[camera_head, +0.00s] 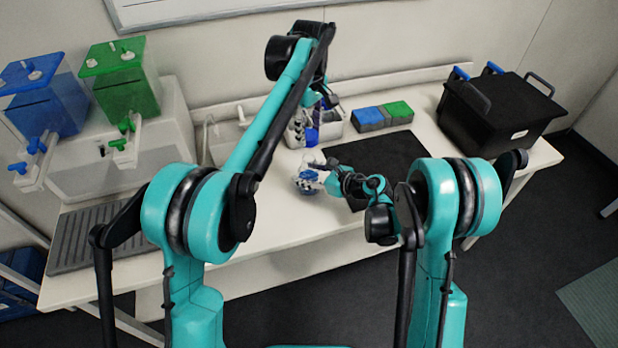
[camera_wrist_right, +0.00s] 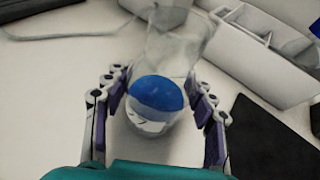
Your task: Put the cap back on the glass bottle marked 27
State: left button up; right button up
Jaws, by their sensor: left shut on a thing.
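A clear glass vessel with a blue round part and a white patch (camera_wrist_right: 158,95) stands between the fingers of my right gripper (camera_wrist_right: 160,115) in the right wrist view. The fingers are apart, with a gap on each side of it. In the head view the right gripper (camera_head: 315,172) is low over the white table, around this small blue and white vessel (camera_head: 307,183). The number 27 cannot be read. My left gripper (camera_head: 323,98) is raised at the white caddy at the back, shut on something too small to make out. No loose cap can be made out.
The white caddy (camera_head: 328,132) holds blue items. Blue and green boxes (camera_head: 369,117) sit right of it, behind a black mat (camera_head: 385,155). A black crate (camera_head: 505,110) stands at right. Blue (camera_head: 45,105) and green (camera_head: 125,85) containers stand at left, above a grey ribbed mat (camera_head: 100,235).

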aim_at(309, 145)
jog(key=c, duration=0.4)
pick_arm(q)
jog(key=shift+f, duration=2.5)
pick_arm(e)
jog(key=shift+c, duration=0.2)
pick_arm(q)
jog(key=shift+f, duration=0.15)
jog(key=shift+f, duration=0.75)
jog(key=shift+f, duration=0.55)
pick_arm(e)
grip_shut()
